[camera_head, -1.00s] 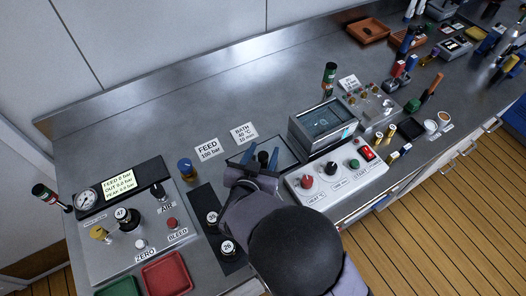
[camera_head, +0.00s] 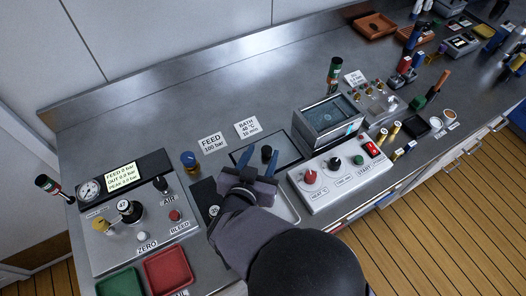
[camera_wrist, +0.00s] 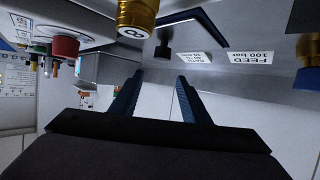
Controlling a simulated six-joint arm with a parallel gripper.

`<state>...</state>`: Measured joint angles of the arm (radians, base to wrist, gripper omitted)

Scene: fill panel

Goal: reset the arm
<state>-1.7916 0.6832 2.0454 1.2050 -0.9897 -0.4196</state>
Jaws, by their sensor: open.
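My gripper (camera_head: 257,160) is open over the steel counter, with its blue fingers apart and nothing held between them. In the head view a dark knob (camera_head: 266,153) stands by the fingertips, in a rectangular basin (camera_head: 285,150). I cannot tell whether the fingers touch it. In the wrist view the blue fingers (camera_wrist: 155,100) are spread, and a dark post with a flat top (camera_wrist: 165,48) shows beyond them, apart from them. A gold cylinder (camera_wrist: 136,18) is close to the wrist camera. My forearm hides part of the counter.
The fill panel (camera_head: 130,235) with gauge and knobs is on the left. A blue-capped jar (camera_head: 189,160) stands near the FEED card (camera_head: 212,142). The control box (camera_head: 333,178) and its screen unit (camera_head: 328,118) are on the right. A red tray (camera_head: 167,270) and a green tray (camera_head: 120,284) lie in front.

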